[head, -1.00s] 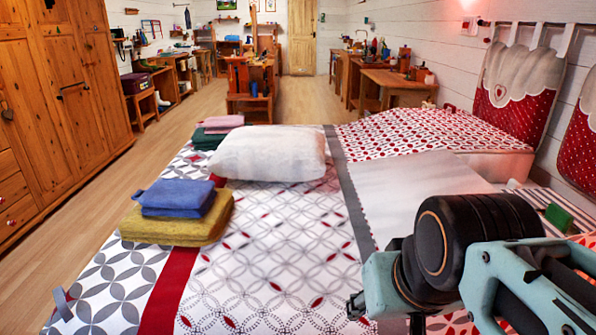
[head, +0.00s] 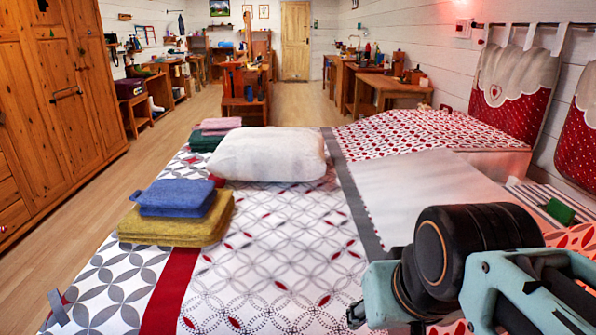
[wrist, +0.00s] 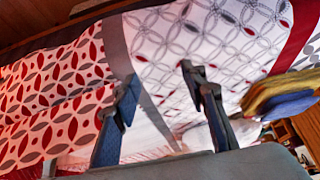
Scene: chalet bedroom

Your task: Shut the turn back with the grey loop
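The bed cover (head: 290,255) is white with grey rings and a red band. A grey strip (head: 350,195) runs along it, beside a plain pale turned-back area (head: 430,195). A small grey loop (head: 58,307) stands up at the cover's near left edge. My gripper (wrist: 160,80) is open and empty in the wrist view, its two dark fingers apart above the bed. The patterned cover (wrist: 220,35) and the grey strip (wrist: 118,50) lie beyond the fingers there. In the head view my arm fills the lower right, and the fingertips are mostly hidden.
A white pillow (head: 268,154), a blue folded towel (head: 176,196) on mustard ones (head: 190,230), and a pink and green stack (head: 213,133) lie on the bed. A wooden wardrobe (head: 60,100) stands left. Floor (head: 75,225) is clear between wardrobe and bed.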

